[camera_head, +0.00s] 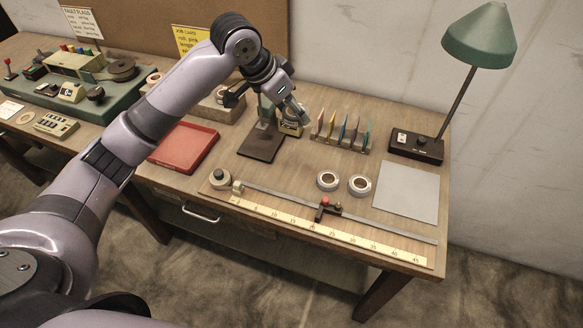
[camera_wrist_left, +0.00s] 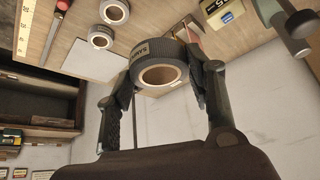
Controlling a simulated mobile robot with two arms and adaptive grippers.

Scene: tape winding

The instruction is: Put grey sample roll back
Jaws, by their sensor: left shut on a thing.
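In the left wrist view the grey sample roll (camera_wrist_left: 174,56), with a pale core and a printed label, sits between the two fingers of my left gripper (camera_wrist_left: 160,76). The gripper is shut on it. In the head view my left gripper (camera_head: 291,108) is above the back of the bench, near a green post on a dark base (camera_head: 262,146). The roll cannot be made out clearly there. My right gripper is not in view.
Two white rolls (camera_head: 327,180) lie near a grey sheet (camera_head: 408,190). A rack of coloured cards (camera_head: 341,134) stands right of the gripper. A red tray (camera_head: 184,146) lies left. A ruler (camera_head: 330,231) runs along the front; a green lamp (camera_head: 480,36) stands right.

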